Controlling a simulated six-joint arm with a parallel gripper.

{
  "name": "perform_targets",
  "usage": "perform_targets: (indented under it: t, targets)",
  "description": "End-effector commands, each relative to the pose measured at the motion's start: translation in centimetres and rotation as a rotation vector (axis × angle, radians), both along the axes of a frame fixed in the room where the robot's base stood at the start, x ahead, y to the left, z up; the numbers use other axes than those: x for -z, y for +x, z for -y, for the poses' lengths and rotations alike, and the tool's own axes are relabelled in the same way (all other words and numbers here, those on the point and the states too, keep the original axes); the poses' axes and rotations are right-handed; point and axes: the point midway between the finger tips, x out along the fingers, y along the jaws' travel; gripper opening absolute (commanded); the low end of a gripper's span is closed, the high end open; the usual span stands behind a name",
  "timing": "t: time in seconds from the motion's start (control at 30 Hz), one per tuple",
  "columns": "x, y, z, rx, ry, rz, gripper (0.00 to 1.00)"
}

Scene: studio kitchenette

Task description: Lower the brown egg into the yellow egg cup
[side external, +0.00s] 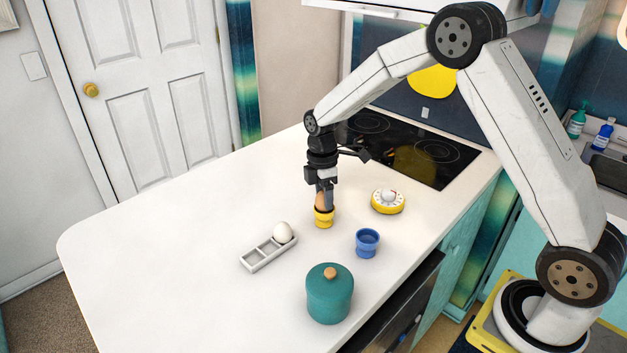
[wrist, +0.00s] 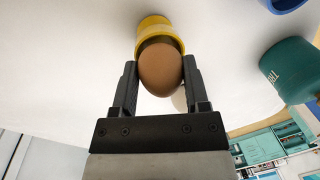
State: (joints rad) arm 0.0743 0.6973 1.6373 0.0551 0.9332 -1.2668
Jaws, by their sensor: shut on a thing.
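The brown egg (wrist: 160,68) is between the two fingers of my gripper (wrist: 160,75) in the wrist view. In the side view the egg (side external: 319,200) shows partly behind the fingers of my gripper (side external: 325,198). The yellow egg cup (side external: 324,219) stands upright on the white counter directly below the egg. It also shows in the wrist view (wrist: 153,24), with the egg overlapping its rim. The egg's lower end is at the cup's mouth; I cannot tell how deep it sits or whether it touches the cup. My gripper is shut on the egg.
A white egg (side external: 283,232) sits in the end compartment of a white tray (side external: 256,261). A blue egg cup (side external: 367,243), a yellow timer (side external: 388,202) and a teal lidded jar (side external: 329,294) stand nearby. A black hob (side external: 430,150) lies behind. The counter's left side is clear.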

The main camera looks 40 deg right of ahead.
Motion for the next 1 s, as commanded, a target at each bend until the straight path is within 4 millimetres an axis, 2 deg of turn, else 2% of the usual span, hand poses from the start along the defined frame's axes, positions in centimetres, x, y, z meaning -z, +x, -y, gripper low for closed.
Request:
perform_targets:
  t: [0.7,0.73,0.8,0.83,0.87,1.0]
  targets:
    - [0.54,0.01,-0.01,0.000,0.000,0.000,0.00]
    - [0.54,0.01,-0.01,0.000,0.000,0.000,0.65]
    - [0.53,0.01,0.00,0.000,0.000,0.000,0.87]
    - [0.53,0.01,0.00,0.000,0.000,0.000,0.97]
    - [0.53,0.01,0.00,0.000,0.000,0.000,1.00]
    - [0.53,0.01,0.00,0.000,0.000,0.000,1.00]
